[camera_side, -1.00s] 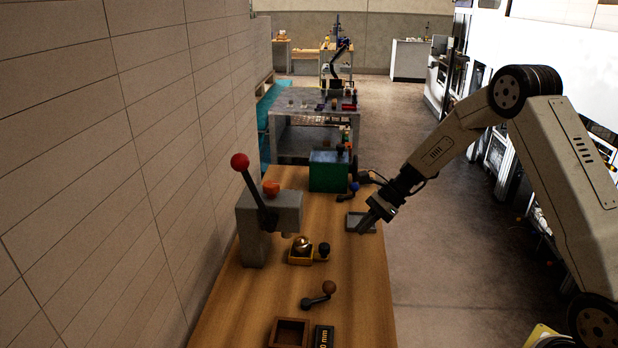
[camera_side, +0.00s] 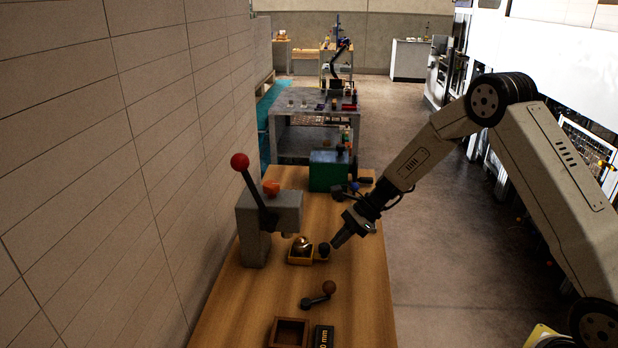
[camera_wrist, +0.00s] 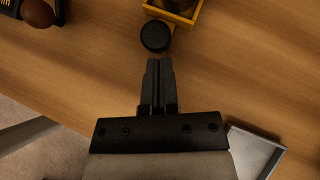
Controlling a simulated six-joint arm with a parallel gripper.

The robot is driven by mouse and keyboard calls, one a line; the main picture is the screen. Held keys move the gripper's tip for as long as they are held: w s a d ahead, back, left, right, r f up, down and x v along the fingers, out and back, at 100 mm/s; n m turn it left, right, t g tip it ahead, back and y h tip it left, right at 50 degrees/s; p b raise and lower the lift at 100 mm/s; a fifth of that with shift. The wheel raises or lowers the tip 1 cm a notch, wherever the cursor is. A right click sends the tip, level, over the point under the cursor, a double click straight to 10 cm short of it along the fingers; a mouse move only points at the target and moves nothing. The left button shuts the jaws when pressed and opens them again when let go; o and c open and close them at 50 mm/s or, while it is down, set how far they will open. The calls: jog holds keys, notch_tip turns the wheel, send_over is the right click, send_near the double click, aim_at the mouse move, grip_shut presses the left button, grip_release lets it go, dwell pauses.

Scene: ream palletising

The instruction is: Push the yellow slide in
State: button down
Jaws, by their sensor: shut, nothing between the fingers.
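The yellow slide (camera_side: 291,260) is a small tray-like block in front of the grey press (camera_side: 256,222), with a round brassy piece (camera_side: 302,244) in it. A black knob (camera_side: 323,249) sticks out on its right side. In the wrist view the slide's yellow edge (camera_wrist: 201,14) shows at the top, with the black knob (camera_wrist: 155,36) just below it. My gripper (camera_side: 336,245) is shut and empty, just right of the knob. In the wrist view the closed fingertips (camera_wrist: 159,62) point at the knob with a small gap as seen.
A hand crank with a brown knob (camera_side: 329,287) lies nearer on the table. A brown open box (camera_side: 289,333) and a black label block (camera_side: 324,337) stand at the near end. A green box (camera_side: 328,172) is at the back. A grey tray (camera_wrist: 254,152) shows behind my gripper.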

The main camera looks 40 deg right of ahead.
jog(key=shift+w+a, duration=1.45)
jog(key=shift+a, duration=0.15)
jog(key=shift+s+d, duration=0.15)
jog(key=shift+d, duration=0.45)
jog(key=d, duration=0.1)
jog(key=s+d, duration=0.1)
jog(key=d, duration=0.1)
jog(key=shift+d, duration=0.15)
jog(key=v, duration=1)
